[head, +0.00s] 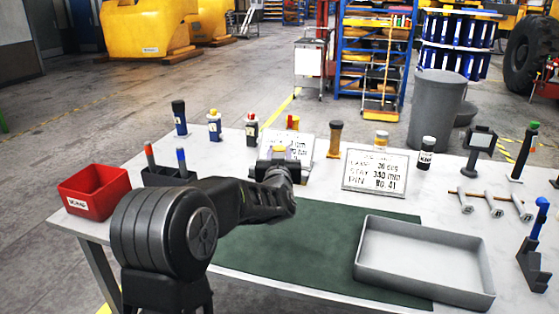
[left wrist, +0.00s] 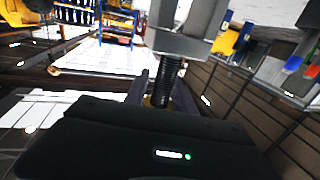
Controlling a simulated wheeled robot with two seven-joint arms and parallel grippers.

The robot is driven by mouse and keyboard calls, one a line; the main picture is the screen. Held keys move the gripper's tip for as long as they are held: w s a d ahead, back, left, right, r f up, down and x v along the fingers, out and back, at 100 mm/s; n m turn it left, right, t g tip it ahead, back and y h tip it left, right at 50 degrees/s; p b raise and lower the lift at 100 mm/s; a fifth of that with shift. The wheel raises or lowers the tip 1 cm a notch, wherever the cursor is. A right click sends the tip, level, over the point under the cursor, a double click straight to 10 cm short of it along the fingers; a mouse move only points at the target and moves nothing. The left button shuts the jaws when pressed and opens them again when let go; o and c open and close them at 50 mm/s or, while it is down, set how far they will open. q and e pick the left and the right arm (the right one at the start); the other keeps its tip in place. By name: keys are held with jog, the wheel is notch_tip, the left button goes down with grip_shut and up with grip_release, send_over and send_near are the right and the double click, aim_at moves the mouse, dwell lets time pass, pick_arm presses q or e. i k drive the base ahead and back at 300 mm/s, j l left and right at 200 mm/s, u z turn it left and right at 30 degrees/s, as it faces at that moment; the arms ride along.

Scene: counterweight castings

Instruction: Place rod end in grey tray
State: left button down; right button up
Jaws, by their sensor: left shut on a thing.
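My left gripper (head: 277,170) is above the back of the table, left of the sign cards' gap and well apart from the tray. In the left wrist view its fingers (left wrist: 165,95) are shut on the rod end (left wrist: 169,78). The rod end shows a dark threaded shank between the fingers and a grey plate with upright lugs beyond it. In the head view the gripper and arm mostly hide the rod end. The grey tray (head: 412,284) lies at the table's front right, partly on the green mat, and looks empty. My right gripper is out of view.
A red bin (head: 95,191) stands at the left. Several bottles and two sign cards (head: 375,171) line the back. Hammers (head: 494,205) and a blue-topped tool stand (head: 535,245) are at the right. The green mat (head: 290,252) is clear left of the tray.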

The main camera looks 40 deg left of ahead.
aim_at(382, 257)
jog(key=k+l, duration=0.8)
